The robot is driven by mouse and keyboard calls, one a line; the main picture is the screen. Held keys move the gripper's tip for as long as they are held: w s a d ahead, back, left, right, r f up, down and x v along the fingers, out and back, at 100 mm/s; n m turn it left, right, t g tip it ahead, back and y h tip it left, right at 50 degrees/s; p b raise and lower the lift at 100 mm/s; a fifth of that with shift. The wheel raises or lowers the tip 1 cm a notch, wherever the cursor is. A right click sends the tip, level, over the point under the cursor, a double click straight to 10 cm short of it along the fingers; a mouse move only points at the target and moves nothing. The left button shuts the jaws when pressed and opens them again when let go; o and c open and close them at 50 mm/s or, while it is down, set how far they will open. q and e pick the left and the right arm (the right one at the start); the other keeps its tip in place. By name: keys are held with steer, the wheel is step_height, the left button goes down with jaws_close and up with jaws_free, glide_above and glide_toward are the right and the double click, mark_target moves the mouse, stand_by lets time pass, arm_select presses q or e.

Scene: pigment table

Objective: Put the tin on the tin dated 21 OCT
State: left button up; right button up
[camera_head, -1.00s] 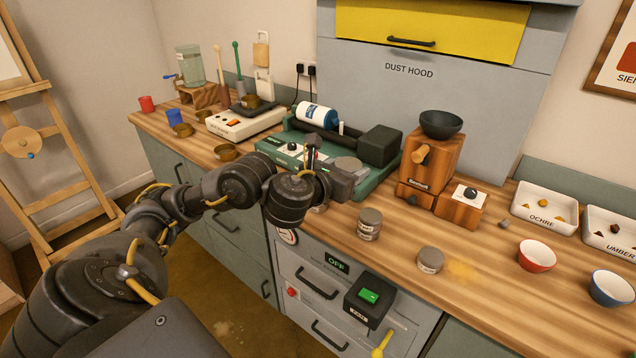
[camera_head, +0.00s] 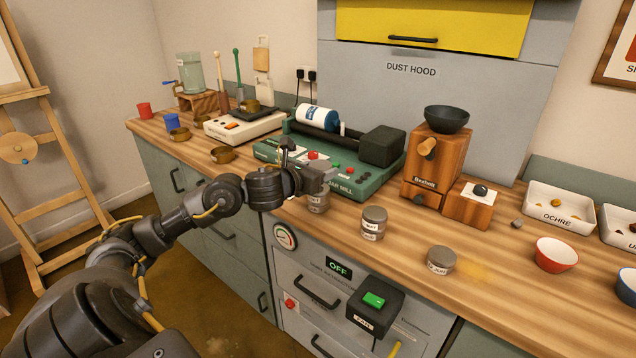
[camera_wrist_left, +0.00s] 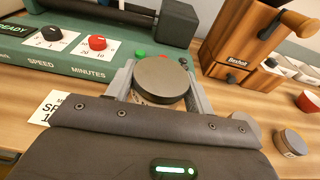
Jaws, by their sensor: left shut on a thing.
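My left gripper (camera_head: 322,180) is shut on a grey lidded tin (camera_wrist_left: 160,80), which sits between its fingers in the left wrist view. In the head view it is at the front edge of the green mill, just above or on another tin (camera_head: 318,204); I cannot tell whether they touch. To the right stands a taller tin or pair of stacked tins (camera_head: 373,224), with a label too small to read surely. A short tin (camera_head: 440,261) stands further right; its label seems to end in JUL. I cannot read 21 OCT on any tin. My right gripper is out of view.
The green mill (camera_head: 348,183) with its knobs lies close behind the gripper. A wooden grinder (camera_head: 431,170) stands to the right. A black box with a green button (camera_head: 374,300) juts from the cabinet front. Counter between the tins and the bowls (camera_head: 556,254) is mostly clear, with yellow powder.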

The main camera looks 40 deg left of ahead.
arm_select(q)
steer(key=f, duration=0.3)
steer(key=shift+w+a+f, duration=0.1)
steer(key=shift+a+f, duration=0.15)
steer(key=shift+f, duration=0.05)
steer(key=shift+f, duration=0.15)
steer(key=o, duration=1)
